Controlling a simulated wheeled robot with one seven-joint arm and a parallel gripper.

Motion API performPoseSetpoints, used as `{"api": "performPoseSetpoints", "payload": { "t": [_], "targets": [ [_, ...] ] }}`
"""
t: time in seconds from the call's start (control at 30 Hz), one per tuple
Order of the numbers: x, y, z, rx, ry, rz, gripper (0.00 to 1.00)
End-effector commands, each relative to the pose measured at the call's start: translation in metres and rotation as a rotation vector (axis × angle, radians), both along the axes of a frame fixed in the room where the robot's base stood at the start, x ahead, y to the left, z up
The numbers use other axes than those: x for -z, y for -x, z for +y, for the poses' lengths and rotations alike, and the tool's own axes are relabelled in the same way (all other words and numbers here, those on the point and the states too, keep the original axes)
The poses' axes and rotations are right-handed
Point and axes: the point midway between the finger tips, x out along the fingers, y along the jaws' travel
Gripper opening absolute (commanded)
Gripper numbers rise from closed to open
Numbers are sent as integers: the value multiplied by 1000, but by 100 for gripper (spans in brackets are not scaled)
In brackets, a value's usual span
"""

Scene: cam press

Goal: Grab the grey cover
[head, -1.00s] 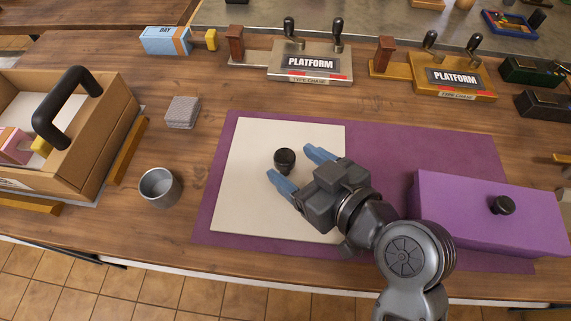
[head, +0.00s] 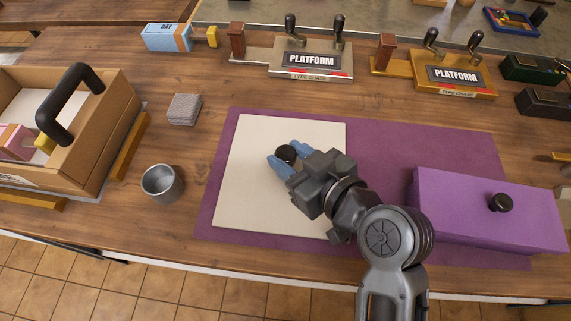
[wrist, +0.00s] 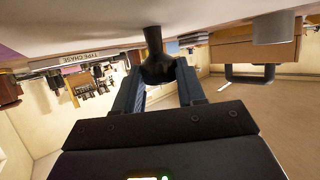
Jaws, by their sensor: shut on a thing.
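The pale, off-white cover (head: 250,205) is a flat panel lying on the left part of the purple mat; it looks more cream than grey. A round black knob (head: 286,152) stands on it. My gripper (head: 284,157) reaches in from the lower right with its blue fingers closed around the knob. In the wrist view, the fingers hold the dark knob (wrist: 156,68) between their tips, and the pale cover surface (wrist: 95,20) spans the top. My gripper's body hides part of the cover's right side.
A purple box-shaped cover (head: 480,212) with its own black knob stands at right on the purple mat (head: 400,140). A grey cup (head: 162,184) and small grey block (head: 184,108) are at left, beside a handled wooden box (head: 105,125). Two platform fixtures (head: 310,60) stand behind.

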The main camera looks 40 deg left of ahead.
Motion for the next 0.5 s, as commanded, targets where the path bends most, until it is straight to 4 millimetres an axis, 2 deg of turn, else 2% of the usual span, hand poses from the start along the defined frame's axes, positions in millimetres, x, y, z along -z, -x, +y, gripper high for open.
{"api": "performPoseSetpoints", "payload": {
  "t": [0.03,0.2,0.5],
  "targets": [
    [0,0,0,0,0,0,14],
    [0,0,0,0,0,0,0],
    [-1,0,0,0,-1,0,0]
  ]
}}
